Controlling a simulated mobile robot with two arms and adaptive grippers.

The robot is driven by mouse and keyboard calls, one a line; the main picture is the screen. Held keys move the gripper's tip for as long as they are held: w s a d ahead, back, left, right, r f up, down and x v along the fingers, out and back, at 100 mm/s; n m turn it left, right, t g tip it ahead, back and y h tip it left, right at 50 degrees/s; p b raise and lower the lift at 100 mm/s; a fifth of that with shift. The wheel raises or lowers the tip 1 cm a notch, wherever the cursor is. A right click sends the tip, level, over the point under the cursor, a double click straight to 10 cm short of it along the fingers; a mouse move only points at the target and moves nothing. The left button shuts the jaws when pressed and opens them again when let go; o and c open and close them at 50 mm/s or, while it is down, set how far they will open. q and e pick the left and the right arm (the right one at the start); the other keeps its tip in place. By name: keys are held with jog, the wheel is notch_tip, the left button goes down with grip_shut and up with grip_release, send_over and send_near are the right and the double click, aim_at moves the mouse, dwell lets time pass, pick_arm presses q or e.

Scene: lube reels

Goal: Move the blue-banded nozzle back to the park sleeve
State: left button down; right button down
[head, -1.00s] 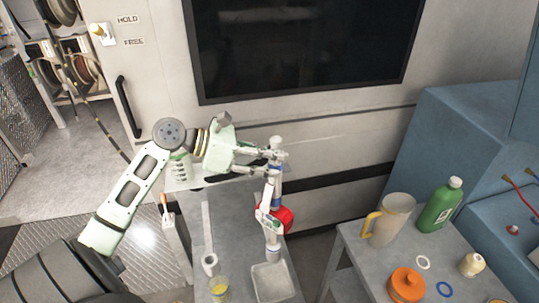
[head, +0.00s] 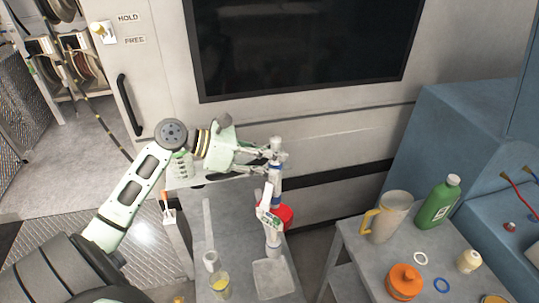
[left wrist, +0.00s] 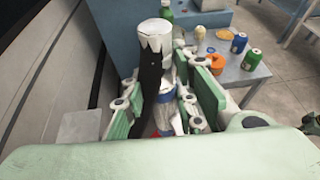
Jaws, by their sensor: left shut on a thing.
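My left gripper (head: 273,156) is shut on the upright, pale grey nozzle with a blue band (head: 277,172), above the narrow grey bench. The nozzle's grey top stands above the fingers. In the left wrist view the blue band (left wrist: 169,96) shows between the green finger pads, and the fingers partly hide the body. Below the fingers, a white handle-like part (head: 265,203) and a grey cylindrical piece (head: 273,243) line up under the nozzle. I cannot tell whether that grey piece is the park sleeve or whether the nozzle touches it. My right gripper is not in view.
A shallow grey tray (head: 257,290), a cup with yellow contents (head: 220,285) and a white roll (head: 210,261) are at the bench's near end. The right table holds a jug (head: 392,215), green bottle (head: 438,203) and orange container (head: 404,281).

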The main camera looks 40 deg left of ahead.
pick_arm(q)
jog(key=c, duration=1.3)
grip_release()
jog(key=shift+f, duration=0.1)
jog(key=shift+c, duration=0.2)
jog(key=shift+f, duration=0.1)
jog(key=v, duration=1.2)
